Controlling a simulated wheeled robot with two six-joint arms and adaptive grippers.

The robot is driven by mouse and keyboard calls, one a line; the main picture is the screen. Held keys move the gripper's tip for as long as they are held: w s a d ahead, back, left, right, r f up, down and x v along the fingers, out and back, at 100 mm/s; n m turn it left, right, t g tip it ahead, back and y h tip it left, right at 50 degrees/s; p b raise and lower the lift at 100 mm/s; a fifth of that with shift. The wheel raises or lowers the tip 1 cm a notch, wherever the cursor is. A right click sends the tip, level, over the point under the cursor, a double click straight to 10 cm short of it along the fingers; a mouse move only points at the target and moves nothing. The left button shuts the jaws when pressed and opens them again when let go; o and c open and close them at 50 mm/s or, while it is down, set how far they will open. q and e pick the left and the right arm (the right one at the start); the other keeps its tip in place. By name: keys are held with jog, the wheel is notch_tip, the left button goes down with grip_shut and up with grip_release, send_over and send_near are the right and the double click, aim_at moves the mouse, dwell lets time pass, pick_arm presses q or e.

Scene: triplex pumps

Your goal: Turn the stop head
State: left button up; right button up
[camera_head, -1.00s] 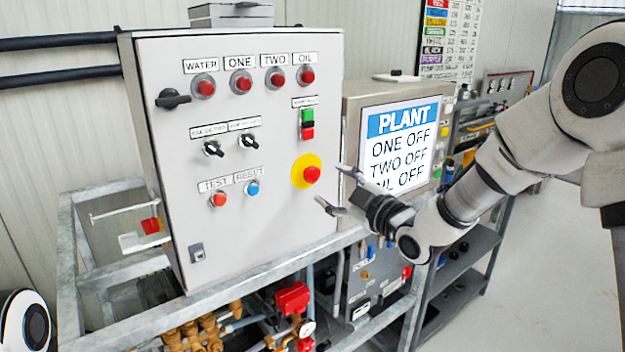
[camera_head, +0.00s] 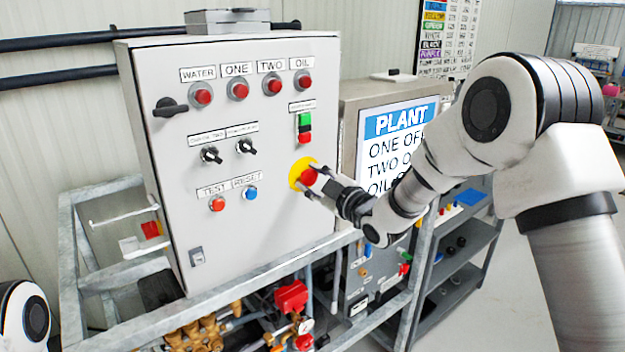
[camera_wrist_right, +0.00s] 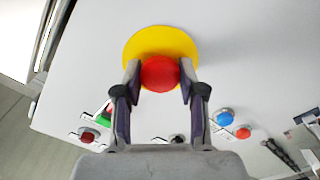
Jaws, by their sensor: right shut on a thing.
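The stop head is a red mushroom button (camera_head: 308,176) on a yellow round plate (camera_head: 296,166), at the lower right of the grey control panel (camera_head: 270,235). My right gripper (camera_head: 318,183) reaches it from the right and is shut on it. In the right wrist view the red head (camera_wrist_right: 160,74) sits between the two fingertips of the gripper (camera_wrist_right: 160,80), with the yellow plate (camera_wrist_right: 160,40) behind it. The fingers hide part of the head in the head view. My left gripper is not in view; only part of my left arm shows at the lower left.
Red lamps (camera_head: 238,91), black selector switches (camera_head: 211,156), a green-and-red switch (camera_head: 305,128) and red and blue buttons (camera_head: 250,193) share the panel. A PLANT screen (camera_head: 400,125) stands to the right, partly behind my right arm. Pipes and brass valves (camera_head: 205,335) lie below.

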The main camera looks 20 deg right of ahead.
jog(key=shift+f+m+b, duration=0.15)
jog(key=shift+m+b, duration=0.35)
jog(key=shift+m, duration=1.1)
jog(key=shift+s+m+b, duration=0.1)
jog(key=shift+m+b, duration=0.3)
jog(key=shift+m, duration=0.7)
jog(key=o, duration=1.2)
jog(key=shift+c, duration=0.2)
jog(key=v, duration=1.2)
jog(key=shift+m, duration=0.9)
jog(key=b+x, duration=0.1)
jog(key=x, duration=0.4)
jog(key=b+x, duration=0.1)
jog(key=x, duration=0.5)
jog(key=shift+w+r+b, duration=0.2)
jog(key=shift+w+b, duration=0.05)
jog(key=shift+b, duration=0.05)
jog(key=shift+w+a+f, duration=0.1)
jog(key=shift+w+a, duration=0.05)
jog(key=shift+w, duration=0.05)
